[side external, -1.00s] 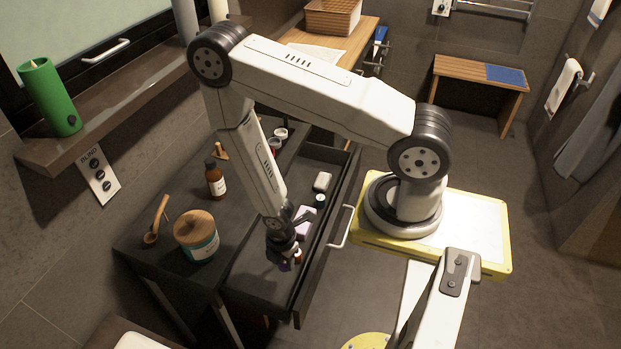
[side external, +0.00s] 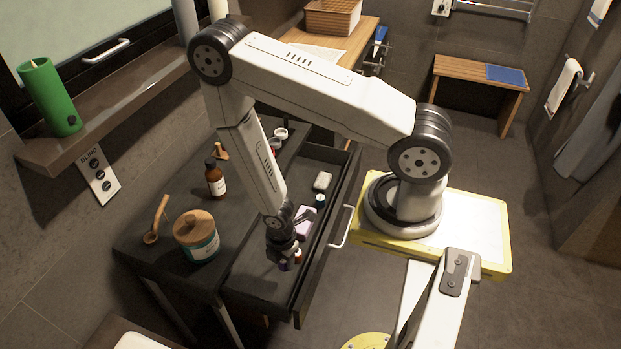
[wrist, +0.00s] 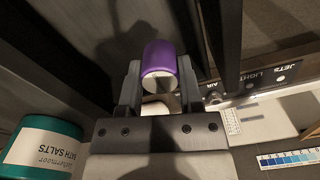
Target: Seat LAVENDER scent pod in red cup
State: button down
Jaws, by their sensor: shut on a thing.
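A purple scent pod (wrist: 160,62) with a pale end is between the two fingers of my gripper (wrist: 160,82) in the wrist view. The fingers are shut on its sides. In the side view my gripper (side external: 283,258) is low in the near part of the open drawer, with a bit of the purple pod (side external: 285,266) below it. I cannot tell whether the pod touches the drawer floor. A small red cup (side external: 275,144) stands on the dark vanity top at the far end, partly hidden by my arm.
The open drawer (side external: 262,293) also holds a lilac box (side external: 303,222), a white soap (side external: 322,181) and a small bottle (side external: 298,256). A teal bath salts jar (side external: 201,247), a brown bottle (side external: 215,181) and a wooden scoop (side external: 152,237) stand on the vanity top.

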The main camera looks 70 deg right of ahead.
jog(key=w+d+r+m, duration=0.2)
jog(key=w+r+m, duration=0.6)
jog(key=r, duration=0.4)
jog(key=w+d+r+m, duration=0.3)
jog(key=w+r+m, duration=0.2)
jog(key=w+r, duration=0.55)
jog(key=d+f+n, duration=0.3)
jog(key=d+f, duration=0.1)
jog(key=d, duration=1)
jog(key=w+d+f+n, duration=0.1)
jog(key=d+f+n, duration=0.3)
jog(key=d, duration=1.1)
jog(key=shift+w+d+f, duration=0.15)
jog(key=shift+w+f, duration=0.05)
jog(key=shift+f, duration=0.55)
jog(key=shift+f, duration=0.25)
jog(key=shift+f, duration=3.85)
